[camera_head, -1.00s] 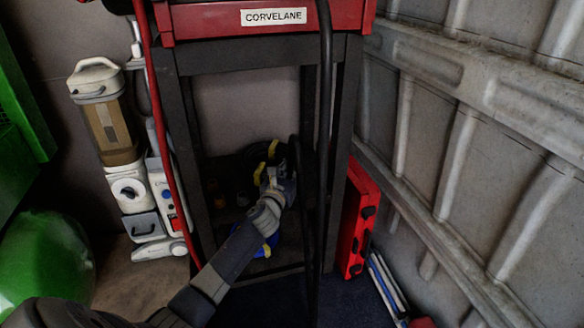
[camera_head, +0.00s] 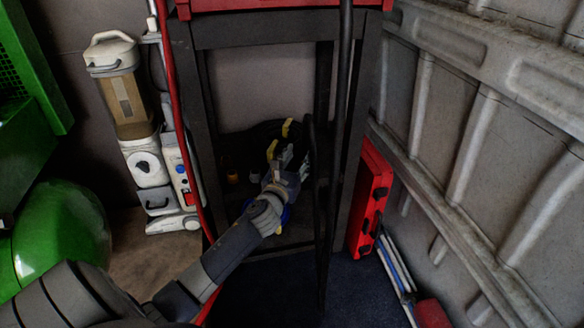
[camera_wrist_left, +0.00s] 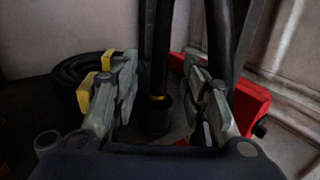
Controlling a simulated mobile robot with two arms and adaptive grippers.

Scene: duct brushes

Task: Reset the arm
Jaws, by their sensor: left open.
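My left gripper (camera_head: 287,157) reaches into the lower part of the dark metal rack. Its jaws are open in the left wrist view (camera_wrist_left: 163,95), with nothing pinched between them. A black upright pole (camera_wrist_left: 158,50) shows between the two fingers, its foot at a dark cup-like holder (camera_wrist_left: 157,117). I cannot tell how far beyond the fingertips it stands. A second dark pole (camera_wrist_left: 221,40) rises behind the right finger. My right gripper is not in view.
The rack's dark posts (camera_head: 190,110) stand close around my left arm. A red case (camera_head: 369,200) leans at the right, and a red hose (camera_head: 172,90) hangs at the left. A beige-and-white vacuum (camera_head: 125,100) and a green tank (camera_head: 65,235) stand farther left.

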